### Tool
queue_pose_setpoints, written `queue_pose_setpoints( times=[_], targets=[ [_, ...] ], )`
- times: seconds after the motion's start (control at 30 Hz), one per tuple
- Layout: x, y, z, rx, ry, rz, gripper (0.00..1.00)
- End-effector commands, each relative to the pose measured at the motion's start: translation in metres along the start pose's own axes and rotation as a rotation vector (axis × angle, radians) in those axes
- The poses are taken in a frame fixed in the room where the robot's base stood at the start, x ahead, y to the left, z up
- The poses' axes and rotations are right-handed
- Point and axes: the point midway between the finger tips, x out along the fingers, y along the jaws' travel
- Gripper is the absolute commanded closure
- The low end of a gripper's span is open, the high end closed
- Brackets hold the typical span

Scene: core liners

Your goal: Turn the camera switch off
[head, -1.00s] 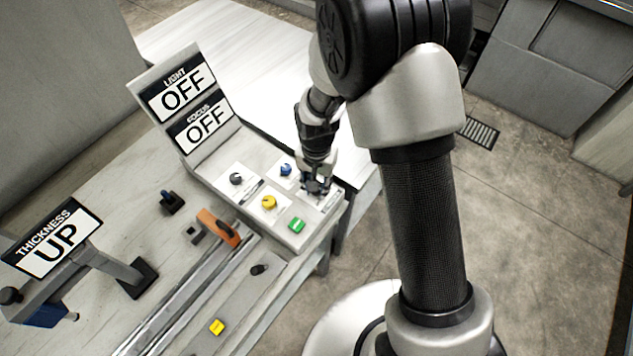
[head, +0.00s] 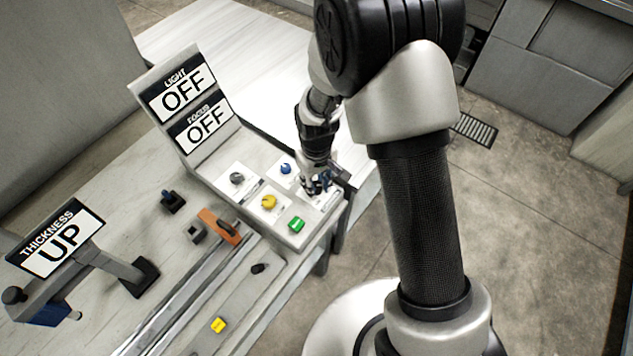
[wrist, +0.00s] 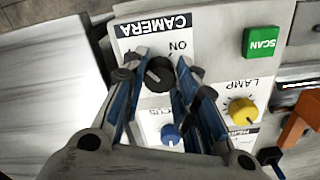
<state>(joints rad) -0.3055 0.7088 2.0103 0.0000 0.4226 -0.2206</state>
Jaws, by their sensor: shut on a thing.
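The camera switch is a round black knob (wrist: 159,74) on a white plate (wrist: 178,27) labelled CAMERA, with ON printed beside the knob; both words appear upside down in the wrist view. My gripper (wrist: 161,78) has its blue-sided fingers on either side of the knob and is shut on it. I cannot tell exactly which way the knob points. In the head view my gripper (head: 318,184) is down at the right end of the control panel (head: 215,161) and hides the knob.
Close by are a blue knob (wrist: 170,133), a yellow LAMP knob (wrist: 242,111), a green SCAN button (wrist: 262,42) and a grey knob (head: 237,178). Displays (head: 182,89) read LIGHT OFF and FOCUS OFF; another (head: 57,239) reads THICKNESS UP. An orange-handled part (head: 219,225) lies in front.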

Motion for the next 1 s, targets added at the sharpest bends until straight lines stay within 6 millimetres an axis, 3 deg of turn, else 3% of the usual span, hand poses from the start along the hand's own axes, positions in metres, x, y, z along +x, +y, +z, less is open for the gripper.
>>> queue_pose_setpoints(
  times=[0.3,0.83,0.87,1.0],
  targets=[
    [-0.0001,0.0003,-0.0001,-0.115,0.0,0.0,0.97],
    [0.0,0.0003,-0.0001,-0.137,0.0,0.0,0.97],
    [-0.0001,0.0003,-0.0002,-0.137,0.0,0.0,0.72],
    [0.0,0.0003,-0.0001,-0.137,0.0,0.0,0.62]
  ],
)
